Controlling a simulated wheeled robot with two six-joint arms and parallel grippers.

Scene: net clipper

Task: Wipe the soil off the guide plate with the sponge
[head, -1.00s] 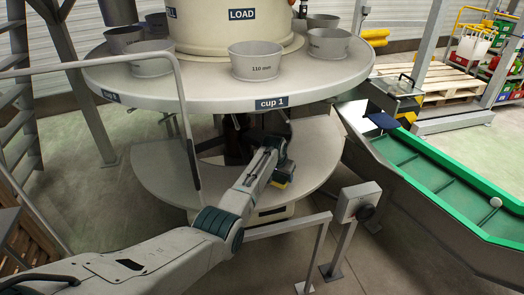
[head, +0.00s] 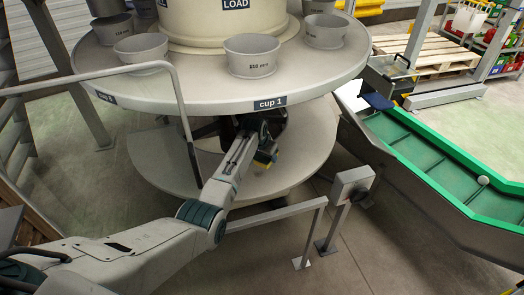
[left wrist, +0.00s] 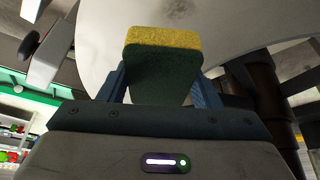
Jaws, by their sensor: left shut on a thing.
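My left gripper (head: 266,150) is under the front rim of the big round table marked "cup 1", above the lower pale grey plate (head: 165,165), which looks like the guide plate. It is shut on a sponge (left wrist: 160,70), with a yellow layer at its outer end and a dark green body between the fingers. The yellow end also shows in the head view (head: 265,162). Part of the grey plate (left wrist: 105,30) lies behind the sponge in the left wrist view. I cannot tell whether the sponge touches it. I see no clear soil; the arm and upper table hide part of the plate. My right gripper is not in view.
The upper table's rim (head: 215,103) hangs over the gripper. A bent grey rail (head: 180,100) stands left of my arm. A post with a grey box (head: 352,187) and a low bar stand in front at right. A green conveyor (head: 425,155) runs along the right.

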